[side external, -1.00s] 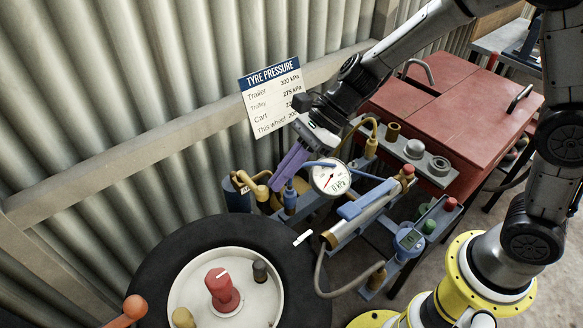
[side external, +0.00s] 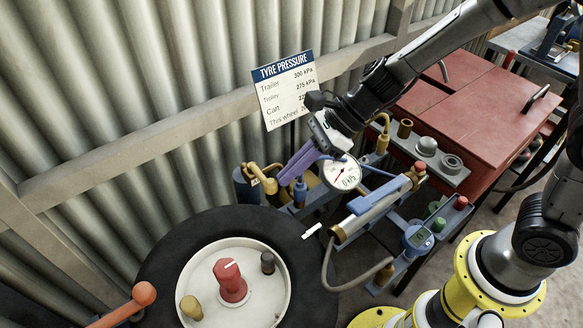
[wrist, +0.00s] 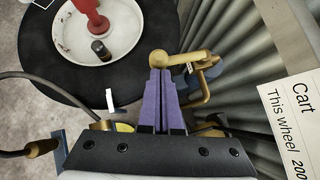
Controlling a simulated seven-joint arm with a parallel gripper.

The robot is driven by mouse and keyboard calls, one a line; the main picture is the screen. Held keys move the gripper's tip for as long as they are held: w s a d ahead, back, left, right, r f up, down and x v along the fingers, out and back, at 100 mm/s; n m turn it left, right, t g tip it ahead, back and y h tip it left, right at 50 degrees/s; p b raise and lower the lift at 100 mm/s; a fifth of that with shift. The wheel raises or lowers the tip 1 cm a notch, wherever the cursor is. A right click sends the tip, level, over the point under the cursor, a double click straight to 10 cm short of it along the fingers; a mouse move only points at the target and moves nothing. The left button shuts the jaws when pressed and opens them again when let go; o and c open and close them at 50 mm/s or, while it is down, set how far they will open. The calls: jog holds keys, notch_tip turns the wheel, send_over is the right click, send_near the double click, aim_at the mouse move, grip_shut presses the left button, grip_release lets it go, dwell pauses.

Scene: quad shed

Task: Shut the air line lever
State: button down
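A brass fitting with a rounded knob and an arm (wrist: 182,58) sits on a brass pipe by the wall; I take it for the air line lever. It also shows in the side external view (side external: 264,181), above a dark blue cylinder (side external: 243,187). My gripper, with purple fingers (side external: 290,174), points down just right of the brass part in the side view. In the wrist view the fingers (wrist: 160,73) lie side by side with only a thin gap, tips close to the knob. Whether they touch it is unclear. I see nothing between them.
A round pressure gauge (side external: 341,173) and a blue-handled pump (side external: 372,207) stand close right of my gripper. A tyre (side external: 185,240) with a white hub (side external: 262,300) lies in front. A pressure sign (side external: 289,90) hangs behind. A red chest (side external: 455,110) is at right.

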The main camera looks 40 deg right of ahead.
aim_at(273, 187)
jog(key=a+m+t, duration=0.1)
jog(key=a+m+h, duration=0.1)
jog(key=a, duration=0.1)
jog(key=shift+s+m+t, duration=0.3)
jog(key=shift+s+t, duration=0.05)
jog(key=shift+t, duration=0.05)
jog(key=shift+s+a+m+t, duration=0.1)
jog(key=shift+a+m+t, duration=0.2)
jog(key=shift+m, duration=0.1)
jog(key=a+m+t+h, duration=0.1)
jog(key=a+m+h, duration=0.1)
jog(key=m, duration=0.1)
jog(key=shift+w+a+r+t, duration=0.1)
jog(key=shift+w+a+t, duration=0.1)
jog(key=shift+t, duration=0.2)
jog(key=a+m, duration=0.1)
jog(key=m+t+h, duration=0.1)
jog(key=shift+w+a+m+h, duration=0.3)
jog(key=shift+w+a+m, duration=0.05)
jog(key=shift+a+m, duration=0.05)
jog(key=a+m+h, duration=0.1)
jog(key=w+m+h, duration=0.1)
jog(key=shift+w+a+m+t, duration=0.1)
jog(key=shift+a+m+t, duration=0.2)
jog(key=shift+a, duration=0.05)
jog(key=shift+w+a, duration=0.45)
jog(key=shift+w, duration=0.25)
jog(key=shift+w+a, duration=0.45)
jog(key=shift+w, duration=0.25)
